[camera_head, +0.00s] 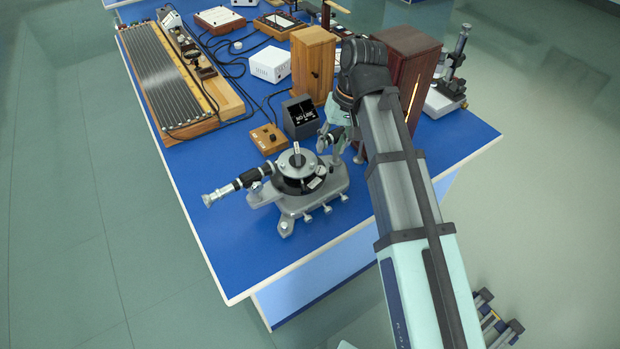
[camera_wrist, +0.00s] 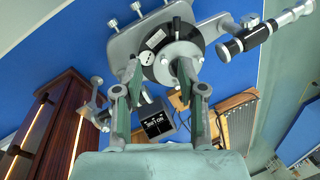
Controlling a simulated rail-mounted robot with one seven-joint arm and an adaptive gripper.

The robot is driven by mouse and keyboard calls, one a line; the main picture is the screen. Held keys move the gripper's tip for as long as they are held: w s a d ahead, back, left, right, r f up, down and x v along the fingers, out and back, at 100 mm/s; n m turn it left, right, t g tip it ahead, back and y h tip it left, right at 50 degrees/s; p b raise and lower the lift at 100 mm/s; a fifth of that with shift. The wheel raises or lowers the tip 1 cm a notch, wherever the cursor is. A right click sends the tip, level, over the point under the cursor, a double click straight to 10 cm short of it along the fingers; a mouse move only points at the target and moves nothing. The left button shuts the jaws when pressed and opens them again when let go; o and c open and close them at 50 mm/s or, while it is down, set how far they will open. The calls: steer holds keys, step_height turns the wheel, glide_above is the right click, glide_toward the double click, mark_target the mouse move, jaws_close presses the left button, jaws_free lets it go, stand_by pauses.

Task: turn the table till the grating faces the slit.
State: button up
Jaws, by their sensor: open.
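The spectrometer stands near the front of the blue bench. Its round black table (camera_head: 298,184) carries a white label and silver knobs; it also shows at the top of the wrist view (camera_wrist: 184,50). A small upright piece, seemingly the grating (camera_head: 297,151), stands at its centre; which way it faces is unclear. The telescope (camera_head: 238,183) points out to the left. The collimator side is largely hidden by my arm; a silver part (camera_wrist: 94,110) shows there in the wrist view, but I cannot make out the slit. My gripper (camera_wrist: 160,92) is open and empty, its fingertips near the table's edge.
A dark wooden cabinet (camera_head: 402,45) with a glowing slot stands close to my arm. A lighter wooden box (camera_head: 313,62), a black meter (camera_head: 299,116) and a small wooden switch box (camera_head: 268,138) stand behind the spectrometer. The bench's front left is clear.

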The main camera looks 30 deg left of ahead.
step_height(320, 180, up, 3)
steer(key=s+a, duration=0.1)
steer(key=a, duration=0.1)
steer(key=p, duration=0.4)
glide_toward(304, 186)
steer(key=shift+n, duration=0.3)
steer(key=x, duration=0.8)
steer(key=shift+d+f, duration=0.1)
steer(key=shift+f, duration=0.1)
jaws_close()
